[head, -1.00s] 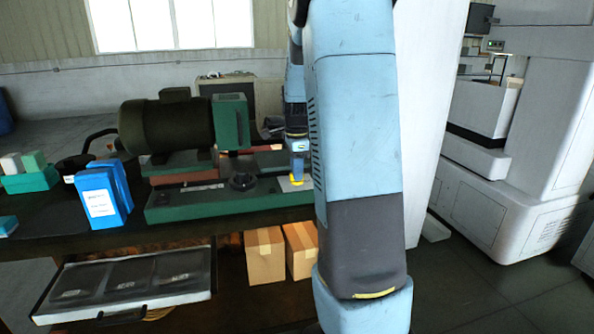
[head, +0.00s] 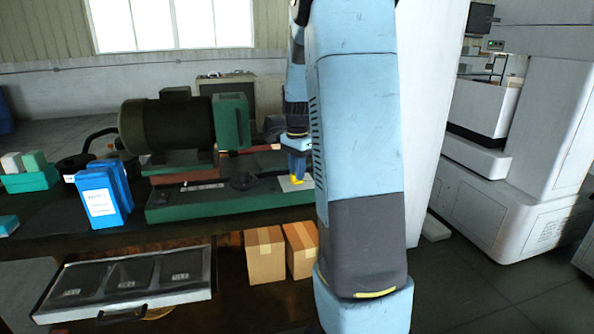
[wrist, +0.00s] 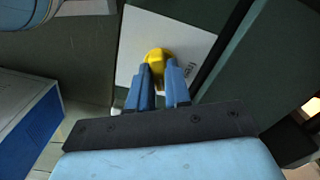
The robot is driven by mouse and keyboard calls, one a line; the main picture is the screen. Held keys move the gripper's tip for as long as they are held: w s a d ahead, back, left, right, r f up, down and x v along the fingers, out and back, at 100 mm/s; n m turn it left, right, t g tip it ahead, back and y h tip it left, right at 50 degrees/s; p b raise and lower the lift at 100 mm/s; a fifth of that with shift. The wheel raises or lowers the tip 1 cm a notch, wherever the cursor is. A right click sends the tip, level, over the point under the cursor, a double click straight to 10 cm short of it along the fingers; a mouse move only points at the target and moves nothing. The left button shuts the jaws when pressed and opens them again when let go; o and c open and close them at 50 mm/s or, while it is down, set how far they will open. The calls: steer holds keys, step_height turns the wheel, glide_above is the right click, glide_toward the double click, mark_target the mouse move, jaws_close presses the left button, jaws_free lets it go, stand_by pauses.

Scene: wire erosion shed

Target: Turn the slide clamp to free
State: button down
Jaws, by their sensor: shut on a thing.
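The slide clamp (wrist: 155,56) is a yellow knob or handle on a white label plate in the wrist view. My gripper (wrist: 160,78) has its two blue fingers on either side of it, shut on it. Part of a printed word starting "Fre" shows on the plate (wrist: 190,45), to the right of the knob. In the head view my gripper (head: 297,172) is low over the right end of the green machine base (head: 215,203), with yellow showing at the fingertips. My arm hides part of that end.
A dark motor (head: 165,125) sits on the machine behind. Blue boxes (head: 102,197) and teal boxes (head: 30,180) stand on the bench to the left. An open drawer (head: 130,285) juts out below, beside cardboard boxes (head: 264,255). A white machine (head: 510,190) stands right.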

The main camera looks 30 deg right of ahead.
steer(key=n, duration=1.2)
steer(key=shift+w, duration=0.1)
steer(key=shift+r+n, duration=0.1)
steer(key=shift+n, duration=0.2)
stand_by(0.3)
steer(key=c, duration=1.1)
jaws_free()
steer(key=shift+o, duration=0.2)
step_height(320, 180, up, 14)
steer(key=shift+f, duration=0.25)
